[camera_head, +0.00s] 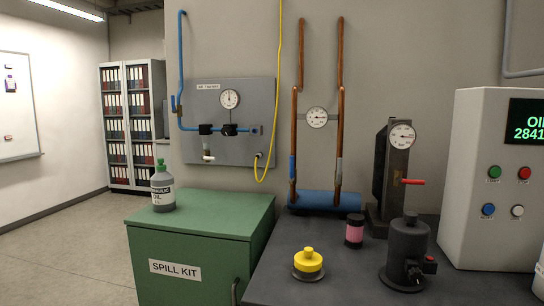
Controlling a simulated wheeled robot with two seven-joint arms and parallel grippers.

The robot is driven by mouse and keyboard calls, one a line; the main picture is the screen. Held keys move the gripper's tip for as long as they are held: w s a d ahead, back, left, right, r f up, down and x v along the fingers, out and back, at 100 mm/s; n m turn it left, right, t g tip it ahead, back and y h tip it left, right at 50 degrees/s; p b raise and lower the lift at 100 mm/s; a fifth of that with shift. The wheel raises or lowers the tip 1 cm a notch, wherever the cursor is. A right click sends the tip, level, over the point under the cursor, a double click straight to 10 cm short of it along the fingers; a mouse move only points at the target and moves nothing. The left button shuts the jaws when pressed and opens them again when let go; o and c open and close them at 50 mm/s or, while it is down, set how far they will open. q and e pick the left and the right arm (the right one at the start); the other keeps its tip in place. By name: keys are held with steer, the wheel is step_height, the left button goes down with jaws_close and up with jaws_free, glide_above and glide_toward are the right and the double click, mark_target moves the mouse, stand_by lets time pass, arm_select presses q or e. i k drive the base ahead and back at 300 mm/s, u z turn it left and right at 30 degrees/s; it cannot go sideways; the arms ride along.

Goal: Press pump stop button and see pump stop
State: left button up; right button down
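A light grey control box (472,205) stands at the right on the dark bench. Its front has a green button (494,172) at upper left and a red button (524,173) at upper right. Below them are a blue button (488,210) and a white button (517,211). The labels under the buttons are too small to read surely. The display (529,122) is lit with green text, cut off by the frame edge, with "2841" on its lower line. A black pump-like unit (407,245) with a small red part stands left of the box. Neither gripper is in view.
On the dark bench (340,285) stand a yellow-topped piece (308,262), a pink jar (354,231), a gauge stand (393,180) with a red lever, and a blue cylinder (325,201). A green spill kit cabinet (190,245) bears a grey bottle (162,190). A white object is cut off at lower right.

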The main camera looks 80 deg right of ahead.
mark_target(525, 172)
steer(key=k, duration=1.6)
steer(key=z, duration=1.95)
